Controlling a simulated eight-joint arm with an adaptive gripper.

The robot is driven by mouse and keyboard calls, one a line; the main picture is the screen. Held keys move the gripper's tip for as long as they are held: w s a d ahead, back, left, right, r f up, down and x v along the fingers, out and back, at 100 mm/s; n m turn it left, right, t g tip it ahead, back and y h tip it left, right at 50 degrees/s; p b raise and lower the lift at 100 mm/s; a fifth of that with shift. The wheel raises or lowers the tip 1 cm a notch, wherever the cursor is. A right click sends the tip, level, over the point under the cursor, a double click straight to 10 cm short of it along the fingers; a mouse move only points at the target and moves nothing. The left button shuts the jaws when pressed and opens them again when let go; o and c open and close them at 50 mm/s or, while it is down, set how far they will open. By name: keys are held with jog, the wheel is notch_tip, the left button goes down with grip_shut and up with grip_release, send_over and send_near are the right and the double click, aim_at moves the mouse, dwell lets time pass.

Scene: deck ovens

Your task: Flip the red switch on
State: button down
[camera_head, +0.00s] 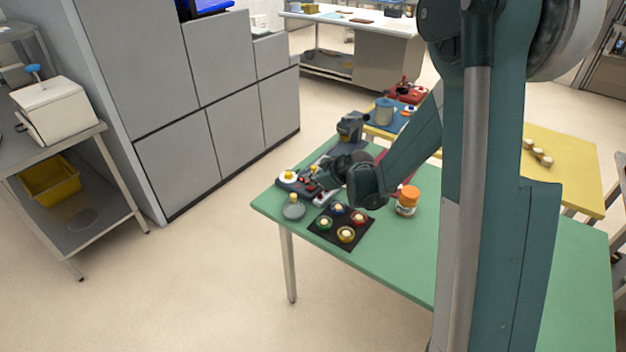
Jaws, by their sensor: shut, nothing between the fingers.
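The green table (400,250) holds a cluster of small devices near its far left corner. My gripper (322,180) is shut and empty, low over this cluster, just right of the red parts. I cannot tell whether it touches them. My gripper and wrist hide part of the cluster.
A black mat (323,238) with several coloured round pieces lies in front of the cluster. A grey disc (294,212) sits at the table's left edge. A jar with an orange lid (407,201) stands to the right. Grey cabinets (205,90) stand behind left.

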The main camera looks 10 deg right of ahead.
jog(key=shift+s+a, duration=0.1)
jog(key=shift+s, duration=0.05)
jog(key=shift+s+a, duration=0.3)
jog(key=shift+a, duration=0.05)
jog(key=shift+r, duration=0.1)
dwell(0.3)
jog(key=shift+s+a+r, duration=0.15)
jog(key=shift+r, duration=0.3)
jog(key=r, duration=0.1)
jog(key=r+p, duration=0.1)
jog(key=r, duration=0.1)
jog(key=shift+s+a+p, duration=0.35)
jog(key=shift+s+a, duration=0.05)
jog(key=p+v, duration=0.1)
jog(key=v, duration=0.8)
jog(key=shift+s, duration=0.5)
jog(key=shift+d+r, duration=0.1)
jog(key=shift+d, duration=0.05)
